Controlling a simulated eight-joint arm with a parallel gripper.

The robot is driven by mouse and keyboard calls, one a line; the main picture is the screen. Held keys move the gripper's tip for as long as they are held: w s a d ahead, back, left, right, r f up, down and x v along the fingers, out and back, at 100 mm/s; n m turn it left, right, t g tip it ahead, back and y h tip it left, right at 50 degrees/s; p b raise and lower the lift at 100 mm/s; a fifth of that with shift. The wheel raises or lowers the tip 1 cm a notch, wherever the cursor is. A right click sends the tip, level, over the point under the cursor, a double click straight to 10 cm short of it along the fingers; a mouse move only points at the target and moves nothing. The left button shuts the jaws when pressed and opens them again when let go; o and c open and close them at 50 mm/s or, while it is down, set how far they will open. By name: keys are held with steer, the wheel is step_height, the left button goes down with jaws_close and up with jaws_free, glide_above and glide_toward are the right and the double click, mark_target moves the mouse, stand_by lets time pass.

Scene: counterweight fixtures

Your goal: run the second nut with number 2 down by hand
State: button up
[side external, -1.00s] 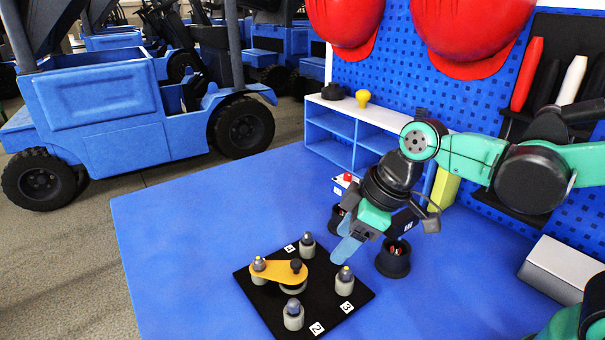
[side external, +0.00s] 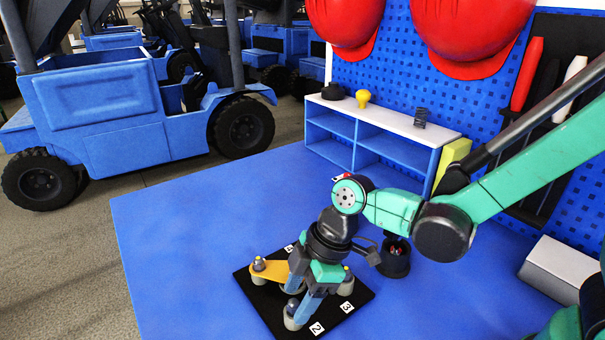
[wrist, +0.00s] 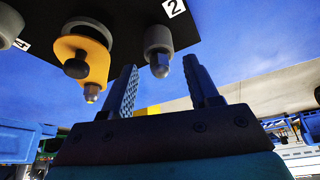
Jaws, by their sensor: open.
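The grey post with a metal nut beside label 2 (wrist: 158,42) hangs down in the upside-down wrist view. My gripper (wrist: 160,66) is open, one finger on each side of this nut, with gaps showing there. In the side external view my gripper (side external: 296,304) is low over the black plate (side external: 266,308), its fingers hiding most of post 2 (side external: 288,315). Label 2 (side external: 317,328) lies on the plate's front corner. Whether a finger touches the nut I cannot tell.
A yellow arm with a black knob (wrist: 75,68) lies close to one finger; it also shows in the side external view (side external: 268,272). Post 3 (side external: 347,284) stands just right of my gripper. A dark cup (side external: 394,260) stands behind. The left bench is clear.

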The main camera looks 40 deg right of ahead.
jaws_close()
